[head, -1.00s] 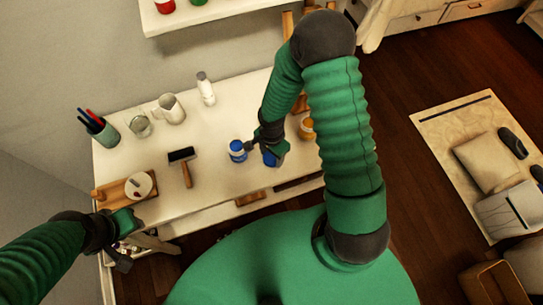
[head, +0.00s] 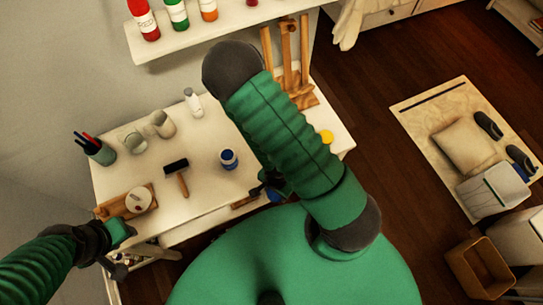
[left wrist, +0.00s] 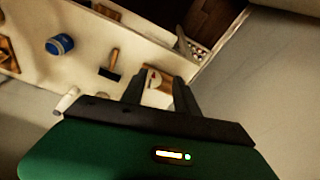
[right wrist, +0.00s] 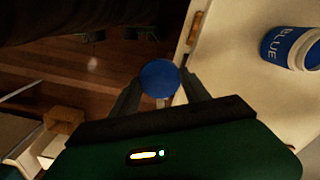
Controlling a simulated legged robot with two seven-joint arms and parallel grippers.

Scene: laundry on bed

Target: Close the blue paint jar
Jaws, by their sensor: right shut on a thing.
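The blue paint jar (head: 228,159) stands upright on the white table, its white rim showing around blue paint with no lid on it. It also shows in the right wrist view, labelled BLUE (right wrist: 290,47), and in the left wrist view (left wrist: 60,44). My right gripper (head: 268,190) is shut on a round blue lid (right wrist: 160,77), near the table's front edge, to the right of and nearer to me than the jar. The lid is partly hidden by my arm in the head view. My left gripper (left wrist: 160,88) is open and empty at the table's left front corner.
A wooden board (head: 115,206) with a white round container, a pen cup (head: 102,152), glass, mug and white bottle (head: 193,102) stand further left and back. A yellow-topped jar (head: 326,137) is at the right.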

